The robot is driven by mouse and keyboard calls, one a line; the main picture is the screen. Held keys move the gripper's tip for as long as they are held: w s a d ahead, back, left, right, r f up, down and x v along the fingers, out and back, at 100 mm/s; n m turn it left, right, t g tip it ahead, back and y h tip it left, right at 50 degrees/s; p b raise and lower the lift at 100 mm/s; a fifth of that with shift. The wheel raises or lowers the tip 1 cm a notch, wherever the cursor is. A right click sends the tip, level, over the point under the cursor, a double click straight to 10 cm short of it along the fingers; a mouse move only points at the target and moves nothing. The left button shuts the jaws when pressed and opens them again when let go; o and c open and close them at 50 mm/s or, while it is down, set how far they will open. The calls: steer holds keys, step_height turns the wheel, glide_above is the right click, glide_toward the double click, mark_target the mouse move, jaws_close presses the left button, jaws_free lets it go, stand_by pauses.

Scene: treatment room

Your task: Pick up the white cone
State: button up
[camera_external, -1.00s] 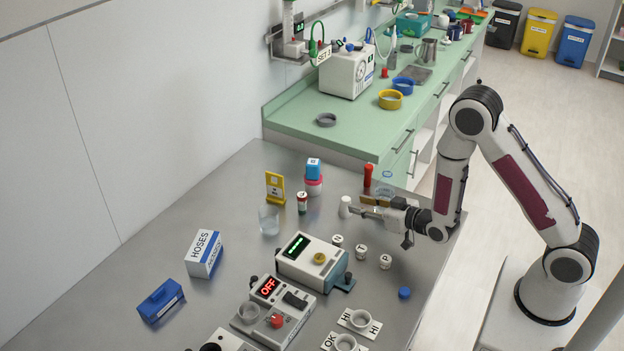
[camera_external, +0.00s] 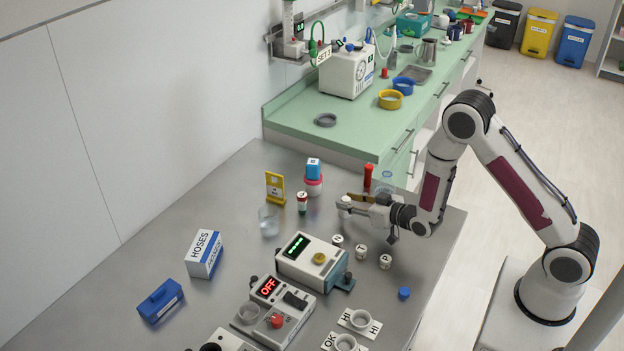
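The white cone (camera_external: 345,204) is a small pale shape on the steel table, right of the red-and-green can and behind the display box. My gripper (camera_external: 352,203) is low over the table and reaches in from the right, its fingertips at the cone. The fingers look parted, one on the far side and one on the near side, and partly cover the cone. I cannot tell whether they touch it. The cone seems to rest on the table.
A clear glass (camera_external: 269,221) and a yellow sign (camera_external: 275,188) stand left of the cone. A red-capped tube (camera_external: 368,178) stands behind the gripper. The display box (camera_external: 314,262) and several lettered white pieces (camera_external: 361,251) are in front.

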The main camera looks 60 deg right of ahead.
steer(key=shift+c, duration=0.5)
steer(key=c, duration=0.4)
steer(key=shift+r, duration=0.1)
steer(key=shift+r, duration=4.9)
